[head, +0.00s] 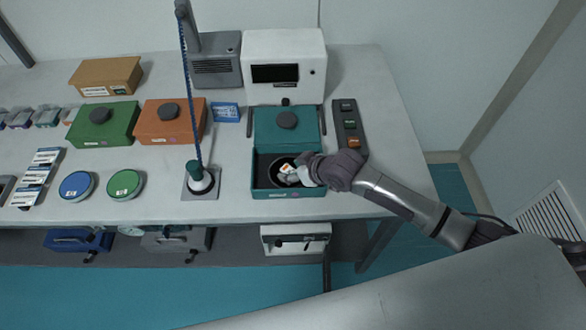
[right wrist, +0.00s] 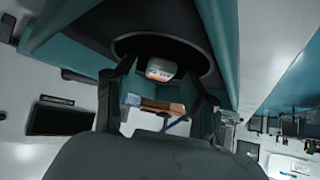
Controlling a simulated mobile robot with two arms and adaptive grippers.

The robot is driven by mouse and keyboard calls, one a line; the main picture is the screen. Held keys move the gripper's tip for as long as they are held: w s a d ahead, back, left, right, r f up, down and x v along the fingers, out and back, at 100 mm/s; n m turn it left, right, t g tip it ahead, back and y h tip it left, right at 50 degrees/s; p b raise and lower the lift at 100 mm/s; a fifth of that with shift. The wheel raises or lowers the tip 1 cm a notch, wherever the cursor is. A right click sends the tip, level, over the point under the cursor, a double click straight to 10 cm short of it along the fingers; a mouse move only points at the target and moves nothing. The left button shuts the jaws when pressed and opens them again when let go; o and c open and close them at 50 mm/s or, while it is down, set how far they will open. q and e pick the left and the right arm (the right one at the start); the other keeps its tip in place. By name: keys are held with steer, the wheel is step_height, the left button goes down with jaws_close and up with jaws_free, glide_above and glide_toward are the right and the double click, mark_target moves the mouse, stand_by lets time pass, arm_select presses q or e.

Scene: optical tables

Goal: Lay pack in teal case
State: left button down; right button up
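The teal case (head: 258,178) stands open on the table, its lid (head: 270,122) raised at the back. A small white and orange pack (head: 286,169) is inside it, at the dark round recess (head: 279,162). The right wrist view also shows the pack (right wrist: 161,69) at the recess, between and just past my fingertips. My right gripper (head: 296,174) reaches into the case from the right. Its two fingers (right wrist: 162,72) stand apart, with gaps on both sides of the pack. Part of the pack is hidden by the gripper in the head view. My left gripper is out of view.
A white instrument (head: 284,50) stands behind the case. A dark panel with buttons (head: 348,125) lies to its right. A post on a base (head: 200,183) with a blue cord stands left. Orange (head: 169,122) and green (head: 103,125) cases are farther left. The table's right front corner is clear.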

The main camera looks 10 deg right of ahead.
steer(key=shift+r, duration=0.2)
steer(key=b+v, duration=0.1)
steer(key=v, duration=1.1)
